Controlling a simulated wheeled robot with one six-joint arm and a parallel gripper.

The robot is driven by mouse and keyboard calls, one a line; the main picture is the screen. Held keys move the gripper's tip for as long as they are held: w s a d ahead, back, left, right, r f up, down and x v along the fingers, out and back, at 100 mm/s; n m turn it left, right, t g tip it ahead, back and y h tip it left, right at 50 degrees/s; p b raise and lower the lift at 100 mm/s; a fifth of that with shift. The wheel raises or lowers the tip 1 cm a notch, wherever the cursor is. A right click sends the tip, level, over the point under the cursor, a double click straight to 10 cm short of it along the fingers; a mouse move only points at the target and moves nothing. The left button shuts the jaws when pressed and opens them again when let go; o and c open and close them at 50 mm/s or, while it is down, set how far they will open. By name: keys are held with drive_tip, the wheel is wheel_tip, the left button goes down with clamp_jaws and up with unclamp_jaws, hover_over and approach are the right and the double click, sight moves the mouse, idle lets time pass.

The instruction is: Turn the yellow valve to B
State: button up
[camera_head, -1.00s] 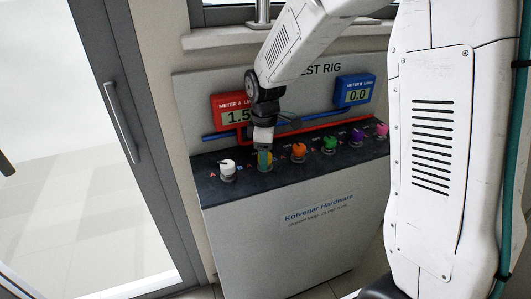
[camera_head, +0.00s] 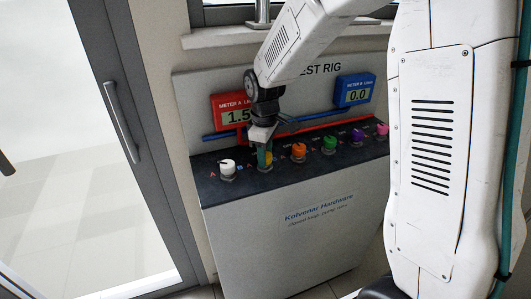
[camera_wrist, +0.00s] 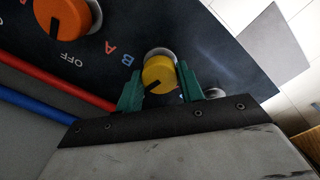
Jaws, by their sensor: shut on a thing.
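The yellow valve knob (camera_wrist: 158,72) sits between the two green fingers of my gripper (camera_wrist: 159,88), which are shut on it from both sides. Its black mark points to the lower left in the wrist view. A blue letter B (camera_wrist: 127,60) is printed to the knob's upper left, so the mark is not in line with it. In the head view my gripper (camera_head: 264,155) reaches down onto the yellow knob (camera_head: 266,167), which is partly covered. Meter A (camera_head: 234,113) reads about 1.5; its last part is hidden. Meter B (camera_head: 355,93) reads 0.0.
A white knob (camera_head: 228,167) stands left of the yellow one. An orange knob (camera_head: 299,150) is close on the right, then green (camera_head: 330,143), purple (camera_head: 357,136) and pink (camera_head: 382,129) knobs. Red and blue pipes run behind. A glass door (camera_head: 75,130) is at left.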

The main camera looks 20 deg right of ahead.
drive_tip(key=m, duration=0.4)
drive_tip(key=shift+m, duration=0.3)
drive_tip(key=m, duration=0.4)
drive_tip(key=shift+w, duration=0.1)
drive_tip(key=shift+m, duration=0.4)
drive_tip(key=o, duration=1)
wheel_tip(320, 180, up, 8)
drive_tip(key=shift+a+f, duration=0.1)
